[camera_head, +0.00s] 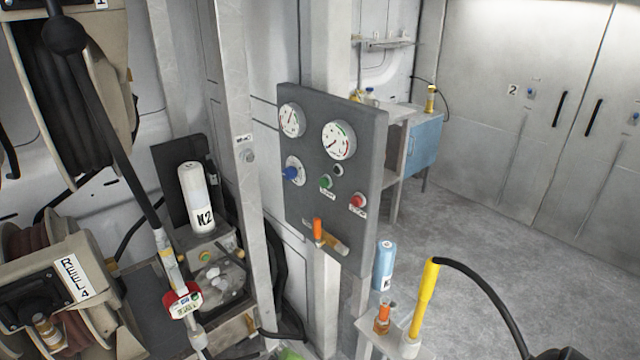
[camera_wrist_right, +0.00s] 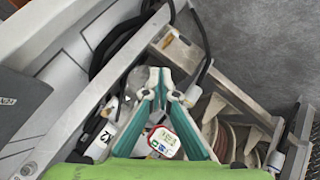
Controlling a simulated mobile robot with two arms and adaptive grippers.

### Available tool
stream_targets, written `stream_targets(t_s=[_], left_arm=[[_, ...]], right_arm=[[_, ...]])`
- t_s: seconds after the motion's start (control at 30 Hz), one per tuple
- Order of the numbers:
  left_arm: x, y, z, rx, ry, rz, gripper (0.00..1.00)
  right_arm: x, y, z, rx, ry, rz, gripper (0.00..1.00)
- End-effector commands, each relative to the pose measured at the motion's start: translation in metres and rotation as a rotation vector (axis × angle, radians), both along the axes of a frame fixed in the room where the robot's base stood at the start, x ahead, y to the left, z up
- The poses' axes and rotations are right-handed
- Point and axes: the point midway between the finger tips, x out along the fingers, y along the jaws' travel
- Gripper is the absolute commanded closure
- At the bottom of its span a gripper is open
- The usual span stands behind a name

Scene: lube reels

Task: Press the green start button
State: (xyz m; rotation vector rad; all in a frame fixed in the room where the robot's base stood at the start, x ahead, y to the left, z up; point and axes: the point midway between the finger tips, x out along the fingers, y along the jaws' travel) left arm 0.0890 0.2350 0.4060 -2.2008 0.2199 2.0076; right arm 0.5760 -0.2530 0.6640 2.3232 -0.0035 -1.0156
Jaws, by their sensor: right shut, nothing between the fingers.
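The green start button (camera_head: 326,182) is on a dark grey control panel (camera_head: 376,140), left of a red button (camera_head: 358,200). Only a bright green bit of my right gripper (camera_head: 290,354) shows, at the bottom edge of the head view, below and well apart from the panel. In the right wrist view my right gripper (camera_wrist_right: 159,78) has its teal fingers together at the tips, with nothing held. I cannot make out the start button in that view. My left gripper is not in view.
The panel also has two gauges (camera_head: 339,140), a blue knob (camera_head: 291,173) and an orange-handled valve (camera_head: 318,230). Hose reels (camera_head: 70,270) and a white N2 bottle (camera_head: 195,195) stand left. A yellow-handled nozzle (camera_head: 426,290) stands right, in front of open floor (camera_head: 480,210).

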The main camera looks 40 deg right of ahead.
Motion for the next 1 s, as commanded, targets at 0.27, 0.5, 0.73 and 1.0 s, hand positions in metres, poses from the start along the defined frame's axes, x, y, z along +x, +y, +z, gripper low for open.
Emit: stream_targets(t_s=[0.27,0.5,0.73,1.0], left_arm=[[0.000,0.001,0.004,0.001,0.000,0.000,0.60],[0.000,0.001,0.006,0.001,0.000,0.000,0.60],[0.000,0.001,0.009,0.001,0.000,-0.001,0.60],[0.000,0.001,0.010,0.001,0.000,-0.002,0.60]], right_arm=[[0.072,-0.029,0.121,-0.122,-0.179,-0.053,1.00],[0.108,-0.059,0.231,-0.226,-0.325,-0.133,1.00],[0.119,-0.090,0.334,-0.316,-0.451,-0.236,1.00],[0.113,-0.114,0.403,-0.375,-0.536,-0.323,1.00]])
